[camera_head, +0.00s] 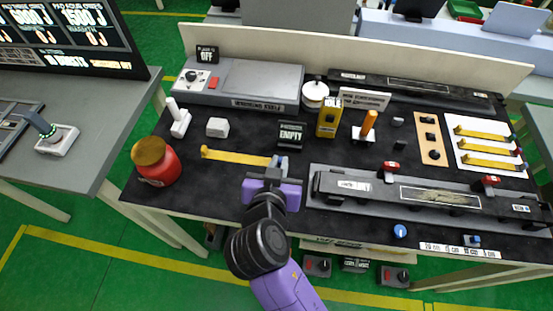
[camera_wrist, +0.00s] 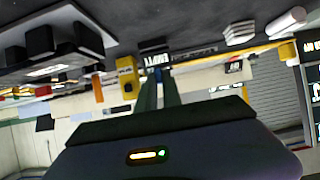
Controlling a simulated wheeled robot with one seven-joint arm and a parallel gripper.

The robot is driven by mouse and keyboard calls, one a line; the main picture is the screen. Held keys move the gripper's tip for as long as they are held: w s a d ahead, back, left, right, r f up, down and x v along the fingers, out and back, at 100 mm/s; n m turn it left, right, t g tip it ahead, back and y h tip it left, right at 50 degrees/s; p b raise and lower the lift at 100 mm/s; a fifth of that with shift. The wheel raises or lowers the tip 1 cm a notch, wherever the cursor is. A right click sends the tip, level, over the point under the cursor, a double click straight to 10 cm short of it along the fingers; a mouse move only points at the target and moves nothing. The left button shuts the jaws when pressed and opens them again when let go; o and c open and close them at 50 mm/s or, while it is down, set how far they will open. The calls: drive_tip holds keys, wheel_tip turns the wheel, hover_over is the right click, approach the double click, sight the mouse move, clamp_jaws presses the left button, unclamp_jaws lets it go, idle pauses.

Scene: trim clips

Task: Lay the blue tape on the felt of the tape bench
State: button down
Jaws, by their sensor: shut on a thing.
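My gripper (camera_head: 277,167) is shut on a small blue piece, which I take for the blue tape (camera_head: 278,159), over the front middle of the dark-topped bench. The blue also shows between the fingers in the wrist view (camera_wrist: 159,87). A long yellow strip (camera_head: 236,155) runs left from the jaws; whether it is joined to the blue piece is hard to tell. The fingers hide most of the blue piece. The dark bench top (camera_head: 225,185) looks like felt; no label naming the tape bench is readable.
A red jar (camera_head: 160,168) stands at the left front edge. A long grey fixture (camera_head: 425,193) lies right of my gripper. Behind are an EMPTY sign (camera_head: 291,133), a yellow box (camera_head: 330,117) and a grey machine (camera_head: 250,85). A white board (camera_head: 490,150) holds yellow strips. Bare dark surface lies left of my gripper.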

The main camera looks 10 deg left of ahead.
drive_tip(key=shift+s, duration=0.1)
drive_tip(key=shift+f+b, duration=3.55)
drive_tip(key=shift+f, duration=0.7)
drive_tip(key=c, duration=1.4)
unclamp_jaws()
drive_tip(key=shift+c, duration=0.2)
drive_tip(key=b+v, duration=0.1)
drive_tip(key=v, duration=0.7)
drive_tip(key=shift+f, duration=0.1)
